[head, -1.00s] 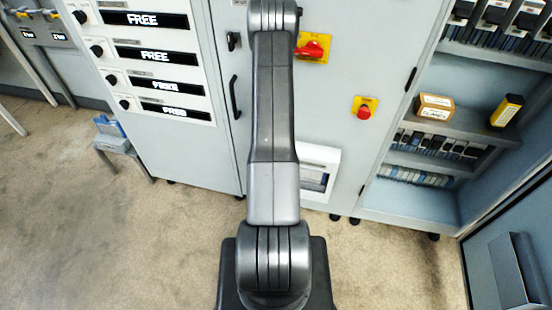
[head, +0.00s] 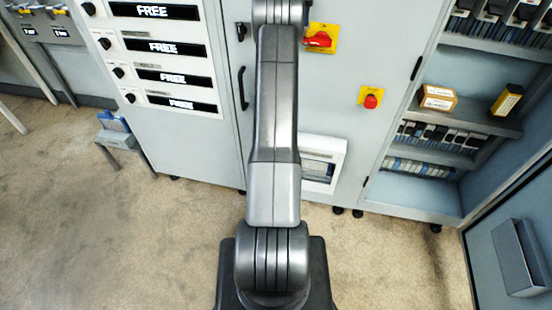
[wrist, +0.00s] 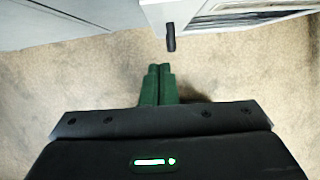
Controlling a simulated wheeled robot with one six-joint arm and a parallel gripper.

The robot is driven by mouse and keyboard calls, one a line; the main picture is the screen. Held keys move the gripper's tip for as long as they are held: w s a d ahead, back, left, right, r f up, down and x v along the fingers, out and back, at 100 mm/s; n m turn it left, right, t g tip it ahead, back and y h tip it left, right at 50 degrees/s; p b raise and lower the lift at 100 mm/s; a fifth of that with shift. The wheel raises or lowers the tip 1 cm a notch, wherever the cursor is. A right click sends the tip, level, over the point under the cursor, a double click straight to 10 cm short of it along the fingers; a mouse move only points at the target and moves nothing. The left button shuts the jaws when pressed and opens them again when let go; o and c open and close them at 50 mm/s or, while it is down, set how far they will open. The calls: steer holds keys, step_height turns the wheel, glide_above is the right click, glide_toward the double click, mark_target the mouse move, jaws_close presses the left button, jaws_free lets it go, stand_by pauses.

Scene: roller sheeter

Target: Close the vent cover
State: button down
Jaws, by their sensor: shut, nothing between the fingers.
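A white-framed panel (head: 340,160), which looks like the vent cover, is low on the grey cabinet front in the head view, partly hidden behind my arm. In the wrist view a white framed part with grey slats (wrist: 235,17) is at the top right, with a short black handle (wrist: 171,37) at its left edge. I cannot tell how far the cover stands open. My gripper (wrist: 159,68) has green fingers pressed together and empty. In the picture they are just below and left of the handle, apart from it. My gripper is out of sight in the head view.
A red rotary switch (head: 318,40) and a red push button (head: 371,98) are on the cabinet front. An open shelf bay at right holds a cardboard box (head: 438,97) and a yellow-black box (head: 507,99). A small stool (head: 121,140) is at left. The floor in front is clear.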

steer(key=d+p+v, duration=0.1)
steer(key=p+v, duration=0.1)
steer(key=v, duration=0.6)
steer(key=shift+a+r+p, duration=0.3)
steer(key=shift+r, duration=0.15)
steer(key=shift+f, duration=0.15)
